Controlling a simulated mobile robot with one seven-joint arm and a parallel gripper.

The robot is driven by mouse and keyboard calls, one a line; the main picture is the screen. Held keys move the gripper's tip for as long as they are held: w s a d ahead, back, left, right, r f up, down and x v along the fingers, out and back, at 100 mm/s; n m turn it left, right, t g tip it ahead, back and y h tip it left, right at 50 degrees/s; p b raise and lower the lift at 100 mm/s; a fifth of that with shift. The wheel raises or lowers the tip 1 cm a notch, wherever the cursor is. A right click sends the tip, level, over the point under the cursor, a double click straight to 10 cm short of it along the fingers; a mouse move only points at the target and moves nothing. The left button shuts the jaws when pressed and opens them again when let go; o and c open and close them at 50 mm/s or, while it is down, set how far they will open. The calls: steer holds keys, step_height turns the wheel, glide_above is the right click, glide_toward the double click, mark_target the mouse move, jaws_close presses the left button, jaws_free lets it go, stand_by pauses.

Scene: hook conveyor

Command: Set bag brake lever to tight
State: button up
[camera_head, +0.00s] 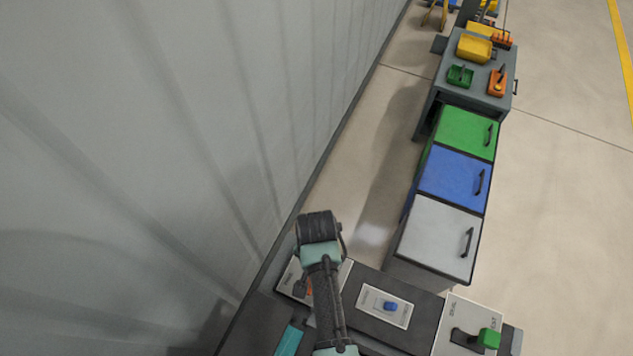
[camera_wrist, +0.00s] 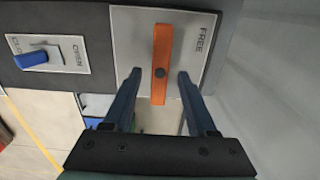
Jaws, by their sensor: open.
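The bag brake lever (camera_wrist: 161,50) is an orange bar on a pale plate (camera_wrist: 132,40) in the wrist view, with a dark round spot on it. It stands upright in the picture. The word FREE is printed to its right; no TIGHT label is legible. My gripper (camera_wrist: 160,77) is open, with one dark finger on each side of the lever's lower part and gaps showing on both sides. Whether the lever is at finger depth, I cannot tell. In the head view only a bit of the orange lever (camera_head: 309,292) shows beside my arm, which hides the rest and the fingers.
On the same panel are a blue switch (camera_head: 391,306), also in the wrist view (camera_wrist: 31,58), and a green-handled lever (camera_head: 489,338). White, blue and green cabinets (camera_head: 455,178) stand beyond, then a grey table (camera_head: 478,98) with bins. A grey wall (camera_head: 150,130) runs along the left.

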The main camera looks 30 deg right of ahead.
step_height(320, 180, up, 12)
steer(key=b, duration=0.1)
steer(key=shift+r+b, duration=0.25)
steer(key=shift+b, duration=0.05)
stand_by(0.5)
